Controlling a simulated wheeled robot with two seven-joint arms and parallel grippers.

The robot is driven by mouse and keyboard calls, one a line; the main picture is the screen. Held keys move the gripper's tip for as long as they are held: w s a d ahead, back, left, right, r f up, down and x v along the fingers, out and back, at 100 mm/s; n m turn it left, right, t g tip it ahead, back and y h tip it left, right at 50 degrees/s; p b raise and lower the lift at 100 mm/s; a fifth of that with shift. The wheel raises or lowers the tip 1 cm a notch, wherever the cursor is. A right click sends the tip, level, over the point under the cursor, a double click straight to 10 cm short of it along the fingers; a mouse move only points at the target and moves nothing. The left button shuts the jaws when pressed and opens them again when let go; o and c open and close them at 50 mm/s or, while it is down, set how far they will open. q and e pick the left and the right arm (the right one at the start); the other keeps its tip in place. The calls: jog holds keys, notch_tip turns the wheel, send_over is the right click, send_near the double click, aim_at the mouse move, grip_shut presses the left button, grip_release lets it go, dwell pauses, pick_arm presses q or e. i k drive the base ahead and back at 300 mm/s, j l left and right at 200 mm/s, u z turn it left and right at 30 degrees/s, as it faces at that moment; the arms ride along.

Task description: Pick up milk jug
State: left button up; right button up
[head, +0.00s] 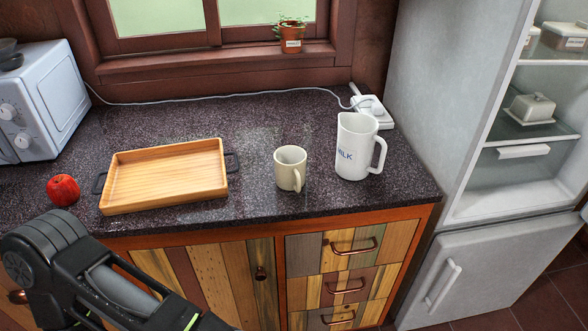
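The white milk jug (355,148) stands upright on the dark counter, near its right end. It has blue "MILK" lettering on its front and a handle on its right side. A cream mug (289,169) stands to the left of the jug, apart from it. My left arm comes in at the lower left, in front of the cabinets and well away from the jug. Its fingertips are not visible, so I cannot see the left gripper. My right gripper is not in view.
A wooden tray (165,206) with dark handles lies empty left of the mug. A red apple (63,190) and a white microwave (42,100) are farther left. A white power strip (373,112) with a cable is behind the jug. A fridge (440,80) stands open at right.

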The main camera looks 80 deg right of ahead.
aim_at(358, 134)
jog(key=z, duration=2.9)
jog(key=k+j+u, duration=0.15)
jog(key=j, duration=0.2)
jog(key=k+j+u, duration=0.1)
jog(key=j, duration=0.3)
jog(key=k+j+u, duration=0.15)
jog(key=j, duration=0.25)
jog(key=i+l, duration=0.15)
jog(key=l, duration=0.15)
jog(key=i+l, duration=0.2)
